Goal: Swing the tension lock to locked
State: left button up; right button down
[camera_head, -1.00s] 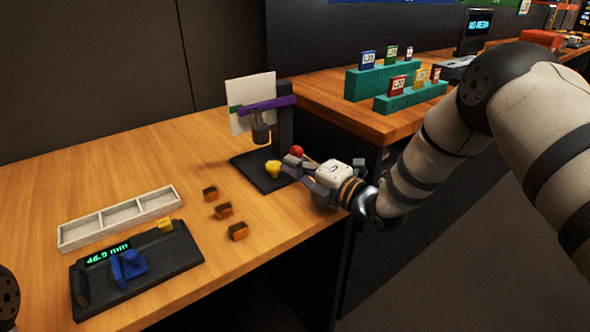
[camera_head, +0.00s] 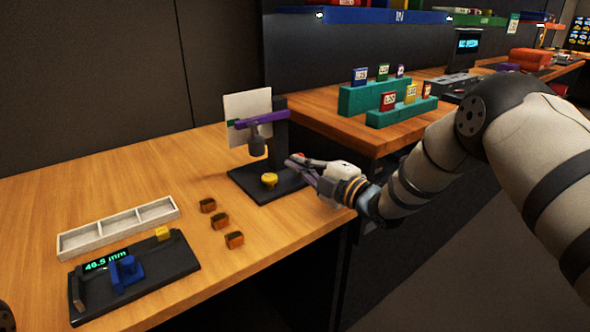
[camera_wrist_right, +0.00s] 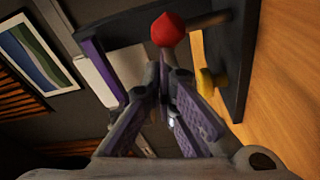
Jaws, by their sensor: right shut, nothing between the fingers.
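A black stand (camera_head: 283,130) with a purple arm (camera_head: 262,118), a grey hanging cylinder (camera_head: 257,146) and a white plate (camera_head: 245,108) is at the back of the wooden desk. A yellow knob (camera_head: 269,180) sits on its base (camera_head: 245,184). In the right wrist view a red knob (camera_wrist_right: 168,29) on a rod is just past my fingertips, and the yellow knob (camera_wrist_right: 207,82) is to the right. I take the red knob's lever for the tension lock, but no label shows. My right gripper (camera_head: 290,163) is shut and empty beside the stand; its fingertips (camera_wrist_right: 160,75) look close to the red knob; contact is unclear.
A black gauge with a green display (camera_head: 107,261) and a white compartment tray (camera_head: 118,227) are at the left. Several small brown blocks (camera_head: 220,221) lie between them and the stand. Teal racks (camera_head: 385,95) stand on the adjoining desk.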

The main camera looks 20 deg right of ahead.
jog(key=m, duration=0.1)
jog(key=d+m, duration=0.2)
jog(key=shift+w+r+m+t, duration=0.25)
jog(key=shift+w+m+t, duration=0.05)
jog(key=shift+w+t, duration=0.1)
jog(key=shift+w+d, duration=0.1)
jog(key=shift+d, duration=0.35)
